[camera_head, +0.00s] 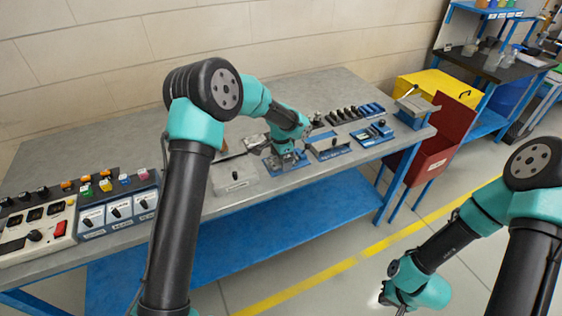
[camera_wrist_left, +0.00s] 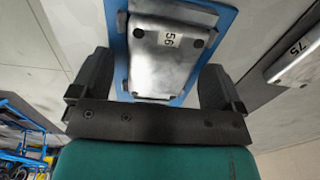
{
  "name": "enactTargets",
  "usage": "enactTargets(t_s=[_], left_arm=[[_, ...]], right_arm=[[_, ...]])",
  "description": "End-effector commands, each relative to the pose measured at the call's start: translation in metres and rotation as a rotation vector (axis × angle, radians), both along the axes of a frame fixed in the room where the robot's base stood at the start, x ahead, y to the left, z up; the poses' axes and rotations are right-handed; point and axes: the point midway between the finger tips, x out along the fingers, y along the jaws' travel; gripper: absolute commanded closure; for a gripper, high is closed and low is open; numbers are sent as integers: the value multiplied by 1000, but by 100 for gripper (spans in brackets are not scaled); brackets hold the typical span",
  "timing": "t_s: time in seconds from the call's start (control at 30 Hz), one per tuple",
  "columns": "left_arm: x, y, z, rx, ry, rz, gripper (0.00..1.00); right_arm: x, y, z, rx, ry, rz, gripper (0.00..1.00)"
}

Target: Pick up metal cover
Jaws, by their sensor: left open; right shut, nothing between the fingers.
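The metal cover (camera_wrist_left: 165,62) is a grey plate with bent edges, dark bolt heads and a small white number label. It lies on a blue base (camera_wrist_left: 224,22) on the workbench. In the left wrist view, my left gripper (camera_wrist_left: 155,85) is open, with one dark finger on each side of the cover's near part. I cannot tell whether the fingers touch it. In the head view, my left gripper (camera_head: 284,158) is over the blue base and hides most of the cover. My right gripper (camera_head: 392,298) is shut and empty, low over the floor beyond the bench.
The workbench (camera_head: 335,88) holds switch boxes (camera_head: 115,208) at left, a grey plate (camera_head: 234,174) beside the left gripper, and blue fixtures (camera_head: 372,133) at right. A second labelled metal plate (camera_wrist_left: 296,58) is close by. A red bin (camera_head: 440,135) stands past the bench's right end.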

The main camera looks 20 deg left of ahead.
Motion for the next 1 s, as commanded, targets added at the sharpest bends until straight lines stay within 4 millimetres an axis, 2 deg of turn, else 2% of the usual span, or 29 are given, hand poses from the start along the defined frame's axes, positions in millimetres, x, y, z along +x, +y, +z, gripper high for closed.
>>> enactTargets(t_s=[0.17,0.77,1.0], left_arm=[[0,0,0,0,0,0,7],[0,0,0,0,0,0,64],[0,0,1,1,-1,0,64]], right_arm=[[0,0,0,0,0,0,100],[0,0,0,0,0,0,100],[0,0,0,0,0,0,100]])
